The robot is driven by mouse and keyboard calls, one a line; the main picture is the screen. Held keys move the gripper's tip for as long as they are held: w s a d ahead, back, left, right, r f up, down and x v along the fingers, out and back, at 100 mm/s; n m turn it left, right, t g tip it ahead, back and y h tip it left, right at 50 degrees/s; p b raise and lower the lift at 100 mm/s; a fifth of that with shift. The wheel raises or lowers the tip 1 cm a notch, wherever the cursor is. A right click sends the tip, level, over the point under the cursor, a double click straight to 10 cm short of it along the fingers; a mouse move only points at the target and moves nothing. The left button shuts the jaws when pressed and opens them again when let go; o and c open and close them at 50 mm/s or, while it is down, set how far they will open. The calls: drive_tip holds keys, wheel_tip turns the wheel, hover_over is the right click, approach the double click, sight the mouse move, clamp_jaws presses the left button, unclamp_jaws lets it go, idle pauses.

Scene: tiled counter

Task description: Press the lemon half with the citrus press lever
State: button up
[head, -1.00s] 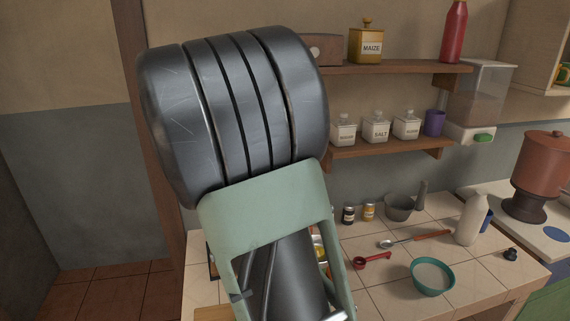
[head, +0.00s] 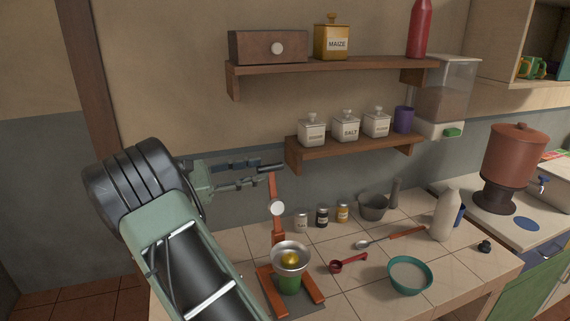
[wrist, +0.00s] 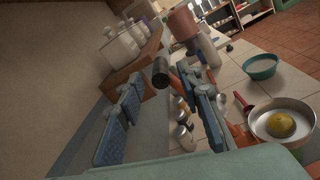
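The citrus press (head: 277,239) stands on the counter with its orange lever raised upright. A dark handle (head: 270,167) crosses the lever's top; its end also shows in the wrist view (wrist: 160,72). The yellow lemon half (head: 290,258) lies in the press's metal bowl (head: 290,247), above a green cup (head: 290,285). The lemon also shows in the wrist view (wrist: 281,126). My gripper (head: 257,172) is open and empty, left of the lever top at about handle height. In the wrist view the handle end appears between the spread blue fingers; contact cannot be told.
Shelves with jars (head: 346,127) are on the wall behind and above. Small spice jars (head: 322,217), a mortar (head: 374,207), a red scoop (head: 350,262), a spoon (head: 390,238), a teal bowl (head: 410,274) and a white bottle (head: 446,214) stand right of the press.

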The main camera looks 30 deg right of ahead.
drive_tip(key=s+d+p, duration=0.1)
drive_tip(key=d, duration=0.8)
drive_tip(key=shift+s, duration=0.4)
drive_tip(key=shift+c, duration=0.5)
clamp_jaws()
